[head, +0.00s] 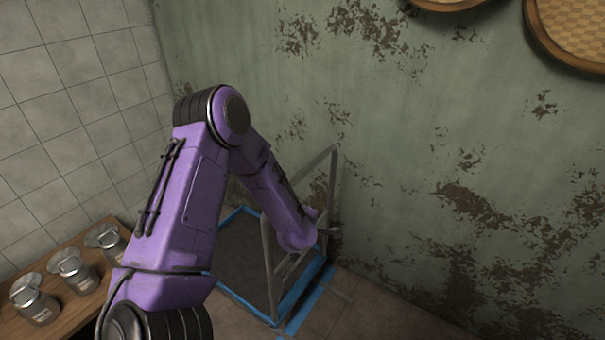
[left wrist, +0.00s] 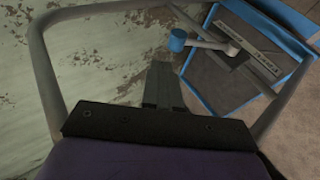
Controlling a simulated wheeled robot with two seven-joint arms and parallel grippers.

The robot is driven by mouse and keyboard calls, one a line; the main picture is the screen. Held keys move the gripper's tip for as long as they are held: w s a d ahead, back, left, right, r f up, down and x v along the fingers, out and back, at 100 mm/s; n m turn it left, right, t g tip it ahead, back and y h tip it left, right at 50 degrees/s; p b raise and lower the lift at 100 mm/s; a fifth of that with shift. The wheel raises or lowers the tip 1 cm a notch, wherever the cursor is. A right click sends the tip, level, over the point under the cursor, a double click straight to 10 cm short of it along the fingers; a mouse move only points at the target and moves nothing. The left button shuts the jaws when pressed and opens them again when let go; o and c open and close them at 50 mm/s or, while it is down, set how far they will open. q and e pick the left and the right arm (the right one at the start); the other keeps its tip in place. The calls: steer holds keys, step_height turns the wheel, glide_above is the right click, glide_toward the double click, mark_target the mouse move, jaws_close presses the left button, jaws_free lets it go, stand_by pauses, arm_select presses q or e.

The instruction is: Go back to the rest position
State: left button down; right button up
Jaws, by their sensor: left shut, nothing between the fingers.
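My purple left arm reaches in from the lower left of the head view and bends down. My left gripper (head: 326,226) is at its end, beside a grey tubular frame (head: 270,270). In the left wrist view my left gripper (left wrist: 163,85) is shut and empty, its fingers together. Bars of the grey frame (left wrist: 40,60) pass on both sides of it there. I cannot tell whether the gripper touches the frame. My right gripper is in neither view.
A blue-edged dark panel (head: 235,250) is low by the wall, with a grey bar with a blue end (left wrist: 178,40) over it. A peeling green wall (head: 420,150) stands behind.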

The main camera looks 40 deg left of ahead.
arm_select(q)
steer(key=v, duration=0.4)
steer(key=shift+w+d+r, duration=0.15)
steer(key=shift+d+r, duration=0.15)
steer(key=shift+r, duration=0.3)
